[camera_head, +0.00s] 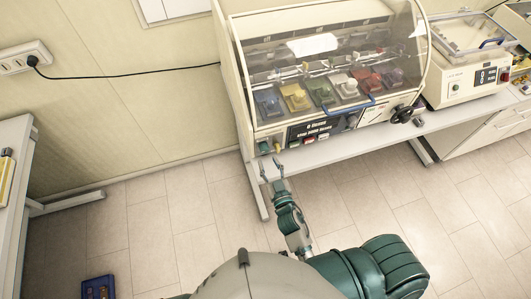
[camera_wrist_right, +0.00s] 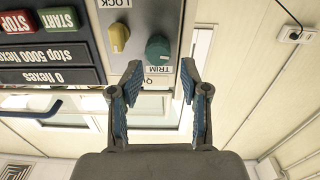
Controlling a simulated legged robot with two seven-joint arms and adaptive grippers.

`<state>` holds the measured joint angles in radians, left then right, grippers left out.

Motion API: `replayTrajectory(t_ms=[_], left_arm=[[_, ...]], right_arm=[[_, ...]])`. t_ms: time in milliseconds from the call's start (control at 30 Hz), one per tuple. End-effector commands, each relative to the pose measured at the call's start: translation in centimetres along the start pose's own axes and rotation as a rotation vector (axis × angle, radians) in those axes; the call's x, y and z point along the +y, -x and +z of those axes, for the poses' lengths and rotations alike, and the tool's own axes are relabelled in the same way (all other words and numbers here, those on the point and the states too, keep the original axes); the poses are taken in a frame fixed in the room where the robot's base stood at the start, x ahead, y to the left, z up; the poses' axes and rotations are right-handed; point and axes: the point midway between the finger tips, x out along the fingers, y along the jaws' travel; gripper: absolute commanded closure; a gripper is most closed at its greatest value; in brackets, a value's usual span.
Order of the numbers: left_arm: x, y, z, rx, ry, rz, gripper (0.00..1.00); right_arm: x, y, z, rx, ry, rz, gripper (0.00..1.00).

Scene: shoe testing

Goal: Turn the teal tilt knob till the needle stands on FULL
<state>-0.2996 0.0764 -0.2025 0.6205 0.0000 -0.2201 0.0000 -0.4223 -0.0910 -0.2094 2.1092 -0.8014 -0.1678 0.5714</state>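In the head view the teal knob (camera_head: 263,147) is at the panel's left end. My right gripper (camera_head: 271,170) is open and empty just in front of the panel. In the wrist view its fingertips (camera_wrist_right: 160,82) are apart on either side of the knob's line, with the knob beyond them. No needle or FULL mark can be made out. My left gripper is not in view.
The machine's clear hood (camera_head: 330,60) covers several coloured shoe holders. START (camera_wrist_right: 58,18) and STOP (camera_wrist_right: 17,22) buttons and a flex-count display (camera_wrist_right: 52,77) are near the knobs. A black handwheel (camera_head: 407,113) sticks out at right.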

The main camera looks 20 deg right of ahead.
Motion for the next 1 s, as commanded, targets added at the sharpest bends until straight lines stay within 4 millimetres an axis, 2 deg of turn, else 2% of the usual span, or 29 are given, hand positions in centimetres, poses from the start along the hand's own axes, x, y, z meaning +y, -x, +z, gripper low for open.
replayTrajectory(t_ms=[1000], left_arm=[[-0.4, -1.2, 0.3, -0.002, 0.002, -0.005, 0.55]], right_arm=[[0.0, 7.9, 0.1, -0.002, 0.0, 0.001, 0.55]])
